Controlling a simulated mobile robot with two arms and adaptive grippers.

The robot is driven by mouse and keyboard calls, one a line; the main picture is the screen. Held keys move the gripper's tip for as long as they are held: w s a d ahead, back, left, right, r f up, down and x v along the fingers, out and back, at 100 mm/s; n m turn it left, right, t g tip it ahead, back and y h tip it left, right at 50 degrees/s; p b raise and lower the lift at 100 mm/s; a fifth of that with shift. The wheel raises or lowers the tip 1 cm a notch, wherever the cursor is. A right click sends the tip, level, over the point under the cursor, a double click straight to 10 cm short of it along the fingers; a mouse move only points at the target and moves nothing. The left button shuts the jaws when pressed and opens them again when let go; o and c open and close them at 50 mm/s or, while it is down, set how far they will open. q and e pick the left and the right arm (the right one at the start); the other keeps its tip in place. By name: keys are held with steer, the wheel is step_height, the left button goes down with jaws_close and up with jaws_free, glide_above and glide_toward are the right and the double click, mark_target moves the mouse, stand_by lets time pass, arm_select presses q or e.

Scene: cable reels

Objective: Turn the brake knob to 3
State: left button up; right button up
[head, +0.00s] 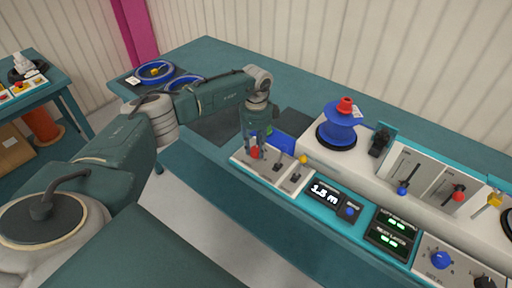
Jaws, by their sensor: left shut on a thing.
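My left gripper (256,150) points down over a small white lever panel (241,159) at the left end of the console. It is shut on a red-topped lever (255,153), partly hidden by the fingers. A blue round knob (441,259) sits on a white panel at the lower right, with markings too small to read. A small blue knob (349,211) sits beside the display. I cannot tell from the labels which is the brake knob. My right gripper is not in view.
A display (325,193) reads 1.5 m. A blue reel (340,127) with a red top stands behind. Blue and red levers (403,190) and a yellow handle (494,200) stand to the right.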

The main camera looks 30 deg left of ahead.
arm_select(q)
steer(key=m+b, duration=0.1)
steer(key=m, duration=0.4)
steer(key=shift+w, duration=0.1)
steer(key=m+b, duration=0.1)
steer(key=m, duration=0.4)
steer(key=shift+m+b, duration=0.4)
steer(key=m+b, duration=0.1)
steer(key=m, duration=0.4)
steer(key=shift+m+b, duration=0.3)
steer(key=shift+b, duration=0.1)
steer(key=m+b, duration=0.1)
steer(key=m, duration=0.4)
steer(key=shift+r+b, duration=0.15)
steer(key=shift+b, duration=0.15)
steer(key=shift+m, duration=0.3)
steer(key=o, duration=1.1)
steer(key=shift+o, duration=0.3)
